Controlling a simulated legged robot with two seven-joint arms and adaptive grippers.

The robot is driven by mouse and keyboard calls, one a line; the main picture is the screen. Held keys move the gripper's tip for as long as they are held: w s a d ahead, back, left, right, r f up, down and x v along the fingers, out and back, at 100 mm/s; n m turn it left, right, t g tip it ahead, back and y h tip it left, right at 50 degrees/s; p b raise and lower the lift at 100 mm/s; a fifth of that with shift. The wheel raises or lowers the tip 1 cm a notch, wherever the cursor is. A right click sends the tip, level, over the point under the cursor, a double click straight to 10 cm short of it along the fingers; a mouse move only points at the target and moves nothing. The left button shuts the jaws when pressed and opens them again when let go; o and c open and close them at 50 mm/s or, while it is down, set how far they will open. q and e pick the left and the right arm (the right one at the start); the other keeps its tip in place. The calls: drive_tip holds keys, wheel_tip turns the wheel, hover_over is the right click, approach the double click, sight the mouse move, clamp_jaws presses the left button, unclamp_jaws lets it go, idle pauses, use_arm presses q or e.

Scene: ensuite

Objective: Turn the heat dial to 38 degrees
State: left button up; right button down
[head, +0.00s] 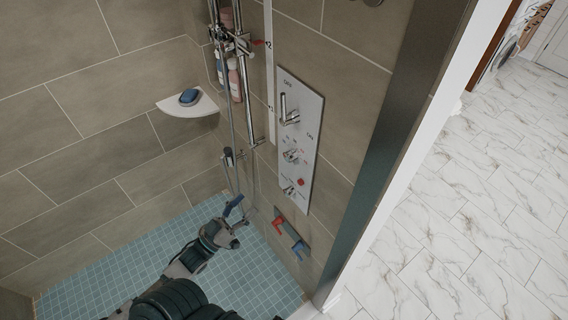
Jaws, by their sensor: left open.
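A pale control panel (307,115) is fixed on the tiled shower wall. It carries a chrome lever (288,112) at the top, a chrome dial (292,156) with small marks in the middle, and a small chrome knob (289,190) at the bottom. The middle one looks like the heat dial; its setting is too small to read. My left gripper (240,214) is open and empty, low in the shower, below and to the left of the panel and apart from it. My right gripper is not in view.
A red button (301,182) sits beside the bottom knob. A red tap (278,225) and a blue tap (298,247) are below the panel. A shower rail (246,90) with bottles (234,80) stands left of it. A dark door frame (392,130) bounds the right side.

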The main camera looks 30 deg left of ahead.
sight(286, 159)
use_arm(q)
drive_tip(key=x, duration=0.5)
drive_tip(key=p+x, duration=0.1)
drive_tip(key=x, duration=0.5)
drive_tip(key=r+p+x, duration=0.1)
drive_tip(key=x, duration=0.4)
drive_tip(key=shift+w+d+r, duration=0.15)
drive_tip(key=shift+d, duration=0.1)
drive_tip(key=shift+w+d+r, duration=0.15)
drive_tip(key=shift+w+d, duration=0.1)
drive_tip(key=shift+w, duration=0.1)
drive_tip(key=shift+a, duration=0.15)
drive_tip(key=shift+c, duration=0.4)
drive_tip(key=shift+a, duration=0.15)
drive_tip(key=c, duration=0.8)
drive_tip(key=shift+c, duration=1.3)
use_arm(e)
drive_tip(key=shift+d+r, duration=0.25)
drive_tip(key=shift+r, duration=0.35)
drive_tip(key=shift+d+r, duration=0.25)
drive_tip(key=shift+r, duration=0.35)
